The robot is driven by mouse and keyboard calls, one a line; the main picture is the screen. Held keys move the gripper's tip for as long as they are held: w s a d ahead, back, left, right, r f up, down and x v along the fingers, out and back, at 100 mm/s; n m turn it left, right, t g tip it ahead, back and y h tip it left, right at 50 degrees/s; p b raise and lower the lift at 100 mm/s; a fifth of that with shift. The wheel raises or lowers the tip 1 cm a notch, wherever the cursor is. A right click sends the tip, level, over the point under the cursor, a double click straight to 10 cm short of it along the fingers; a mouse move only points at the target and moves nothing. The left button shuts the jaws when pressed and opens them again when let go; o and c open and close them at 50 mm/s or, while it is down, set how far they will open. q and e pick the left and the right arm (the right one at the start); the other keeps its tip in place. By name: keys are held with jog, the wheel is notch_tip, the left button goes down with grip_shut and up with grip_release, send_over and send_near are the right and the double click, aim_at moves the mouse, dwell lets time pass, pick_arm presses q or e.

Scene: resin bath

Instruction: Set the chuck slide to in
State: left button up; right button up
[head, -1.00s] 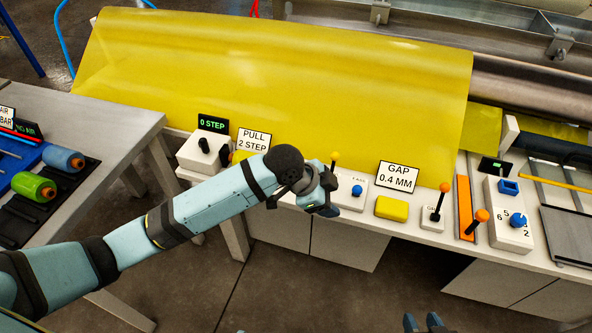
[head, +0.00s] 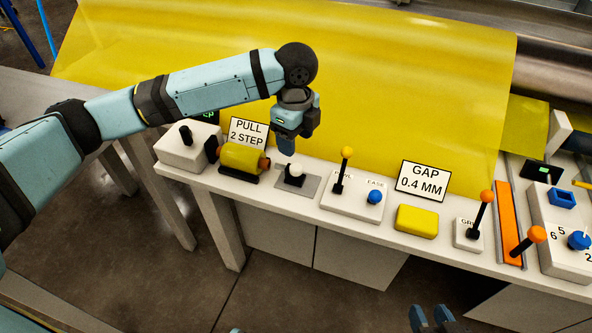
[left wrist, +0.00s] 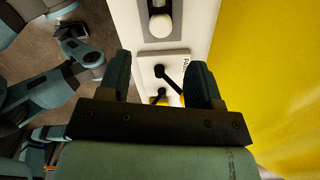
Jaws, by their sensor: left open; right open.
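The slide that I take for the chuck slide is a grey plate (head: 310,185) on the white bench, carrying a black block with a round white knob (head: 297,170). No label on it is readable. My left gripper (head: 287,146) points down just above and slightly left of the knob, apart from it. In the left wrist view the white knob (left wrist: 160,26) shows at the top, beyond the open, empty fingers (left wrist: 160,80). My right gripper (head: 432,318) is open and empty at the bottom edge of the head view, far from the slide.
Left of the slide are a yellow roller (head: 242,158) and a lever box (head: 180,150). Right of it are a box with a yellow-tipped lever (head: 347,153) and blue knob, and a yellow block (head: 416,220). The yellow sheet (head: 420,100) hangs behind.

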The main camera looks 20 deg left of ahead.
aim_at(294, 166)
pick_arm(q)
notch_tip(294, 166, down, 9)
jog(key=shift+r+b, duration=0.15)
jog(key=shift+b, duration=0.95)
jog(key=shift+f, duration=0.65)
pick_arm(e)
notch_tip(294, 166, up, 5)
jog(key=w+a+t+y, duration=0.1)
jog(key=w+a+t, duration=0.1)
jog(key=shift+a+r+t+y, duration=0.2)
jog(key=shift+a+t+y, duration=0.1)
jog(key=shift+a+y, duration=0.1)
pick_arm(q)
jog(key=shift+c, duration=0.2)
grip_shut()
jog(key=shift+a+r, duration=0.15)
jog(key=shift+a, duration=0.05)
jog(key=a+p, duration=0.3)
jog(key=shift+w+a+p, duration=0.1)
jog(key=shift+a+p, duration=0.05)
jog(key=shift+p, duration=0.15)
jog(key=shift+a, duration=0.1)
pick_arm(e)
jog(key=s+d+f+g+h, duration=0.2)
jog(key=d+f+g, duration=0.1)
jog(key=f, duration=0.3)
jog(key=shift+d, duration=0.15)
